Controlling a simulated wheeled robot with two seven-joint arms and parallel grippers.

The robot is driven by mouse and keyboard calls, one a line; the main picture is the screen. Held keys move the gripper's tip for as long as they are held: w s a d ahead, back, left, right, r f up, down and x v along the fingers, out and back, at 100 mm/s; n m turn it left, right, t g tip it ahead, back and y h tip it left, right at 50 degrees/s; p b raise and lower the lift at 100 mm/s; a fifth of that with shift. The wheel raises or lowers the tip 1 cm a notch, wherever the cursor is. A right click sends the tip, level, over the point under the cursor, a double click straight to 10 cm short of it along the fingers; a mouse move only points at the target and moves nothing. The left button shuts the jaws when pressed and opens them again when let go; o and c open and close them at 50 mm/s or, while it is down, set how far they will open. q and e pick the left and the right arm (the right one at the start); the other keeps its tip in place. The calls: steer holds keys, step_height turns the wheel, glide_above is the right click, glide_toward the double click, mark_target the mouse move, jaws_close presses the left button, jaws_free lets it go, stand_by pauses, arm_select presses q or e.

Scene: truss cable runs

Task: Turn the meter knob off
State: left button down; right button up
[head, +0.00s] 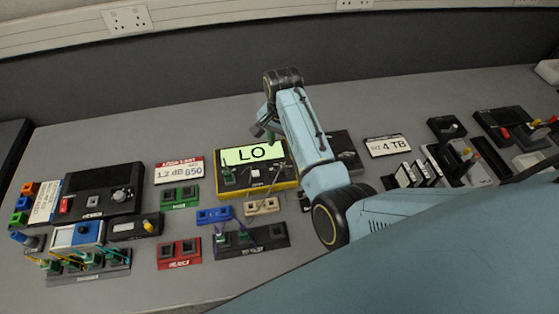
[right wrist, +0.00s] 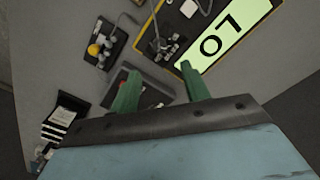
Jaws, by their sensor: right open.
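The meter (head: 203,153) is a yellow-edged black box with a lit green display reading "LO", at the middle of the bench. It also shows at the top of the right wrist view (right wrist: 187,68). A pale button and small grey and dark parts sit below the display; I cannot tell which is the knob or how it is set. My right gripper (head: 268,132) is above the display's upper right area in the head view. Its green fingers (right wrist: 162,88) are apart with nothing held between them. My left gripper is not in view.
A black box with a grey knob (head: 119,196) stands at left. Red (head: 179,253), green and blue socket blocks lie in front of the meter, with a cabled black strip (head: 250,239). A "4 TB" card (head: 388,146) lies right of my arm. The rear bench is clear.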

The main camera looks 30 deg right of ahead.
glide_above(282, 168)
step_height(282, 168, down, 6)
steer(key=shift+s+b, duration=0.15)
steer(key=shift+b, duration=0.2)
step_height(282, 168, down, 4)
steer(key=shift+r+b, duration=0.15)
steer(key=shift+b, duration=0.2)
steer(key=shift+f, duration=0.5)
steer(key=shift+c, duration=0.8)
steer(key=c, duration=0.8)
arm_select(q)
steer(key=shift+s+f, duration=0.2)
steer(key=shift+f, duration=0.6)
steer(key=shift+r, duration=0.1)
arm_select(e)
steer(key=shift+r, duration=0.1)
